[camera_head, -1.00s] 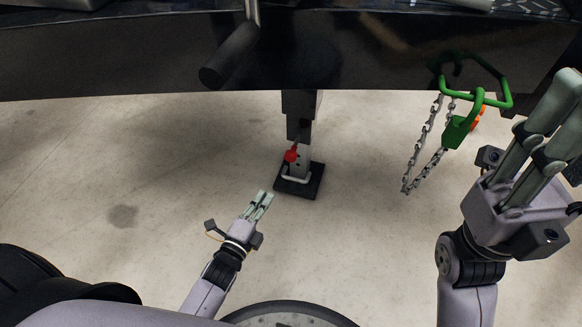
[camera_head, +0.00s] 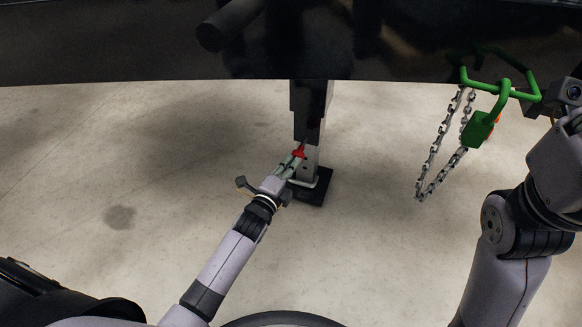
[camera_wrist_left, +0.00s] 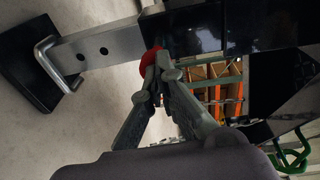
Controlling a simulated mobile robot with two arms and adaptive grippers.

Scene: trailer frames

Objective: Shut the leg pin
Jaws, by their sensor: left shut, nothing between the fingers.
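The trailer's support leg (camera_head: 308,163) stands upright on a black square foot (camera_head: 318,190) under the dark trailer frame. The red leg pin (camera_head: 299,152) sits at the leg's side. My left gripper (camera_head: 293,161) is shut, with its fingertips right at the red pin and nothing between them. In the left wrist view the closed fingertips (camera_wrist_left: 160,65) overlap the red pin (camera_wrist_left: 150,56), partly hiding it. I cannot tell whether they touch. The leg (camera_wrist_left: 100,46) shows bare holes there. My right gripper (camera_head: 574,122) is cut off at the right edge.
A green padlock (camera_head: 480,128) and green bar (camera_head: 500,88) hang at the trailer's edge, with a chain loop (camera_head: 440,150) beside them. A dark cylinder (camera_head: 230,24) juts from the frame. The floor around the leg is clear.

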